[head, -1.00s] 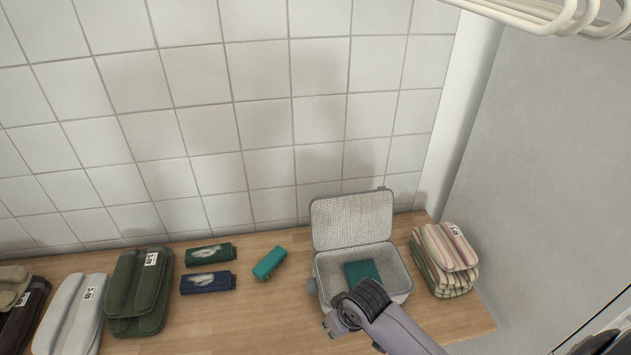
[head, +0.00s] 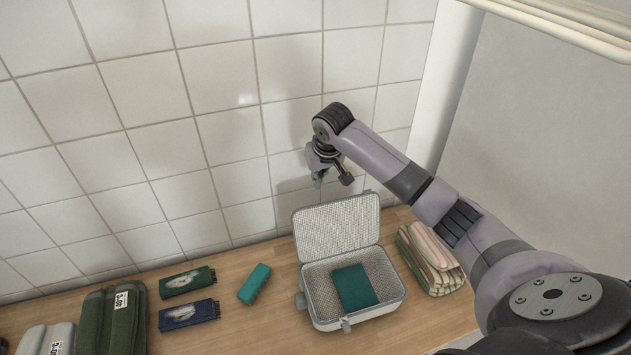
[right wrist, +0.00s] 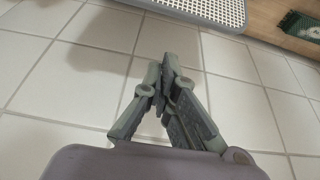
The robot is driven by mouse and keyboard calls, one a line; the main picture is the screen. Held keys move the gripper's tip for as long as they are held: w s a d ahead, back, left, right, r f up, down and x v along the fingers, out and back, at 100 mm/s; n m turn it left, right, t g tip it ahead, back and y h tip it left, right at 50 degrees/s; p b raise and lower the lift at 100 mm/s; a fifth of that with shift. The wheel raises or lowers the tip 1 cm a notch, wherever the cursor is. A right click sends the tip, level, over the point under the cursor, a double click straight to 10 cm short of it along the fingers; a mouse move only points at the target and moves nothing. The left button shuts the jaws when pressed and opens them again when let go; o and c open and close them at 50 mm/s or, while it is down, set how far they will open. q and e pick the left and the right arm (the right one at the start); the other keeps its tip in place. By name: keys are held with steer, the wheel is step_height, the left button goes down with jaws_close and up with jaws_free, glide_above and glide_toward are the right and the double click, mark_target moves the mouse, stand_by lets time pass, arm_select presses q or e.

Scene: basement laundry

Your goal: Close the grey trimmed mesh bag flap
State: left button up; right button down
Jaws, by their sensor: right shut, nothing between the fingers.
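The grey trimmed mesh bag (head: 318,322) stands on the wooden counter with its mesh flap (head: 337,228) open, raised at the back and leaning toward the tiled wall. A folded teal cloth (head: 353,287) lies inside it. My right gripper (head: 333,181) is above the flap's top edge, near the wall, and apart from it. In the right wrist view its fingers (right wrist: 168,62) are closed together and empty. The flap (right wrist: 200,8) shows there along the top edge. My left gripper is not in view.
Folded striped towels (head: 430,258) sit right of the bag. Left of it are a small teal bundle (head: 254,284), a green packet (head: 188,281), a navy packet (head: 188,314) and green folded towels (head: 112,320). The tiled wall (head: 235,140) is close behind.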

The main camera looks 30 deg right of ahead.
arm_select(q)
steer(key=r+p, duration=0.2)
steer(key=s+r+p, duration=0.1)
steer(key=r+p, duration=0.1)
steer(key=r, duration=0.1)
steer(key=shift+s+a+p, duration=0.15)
steer(key=shift+p, duration=0.25)
arm_select(e)
step_height(320, 180, down, 7)
steer(key=shift+s+a, duration=0.2)
steer(key=shift+s, duration=0.15)
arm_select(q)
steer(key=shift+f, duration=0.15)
arm_select(e)
steer(key=shift+w, duration=0.1)
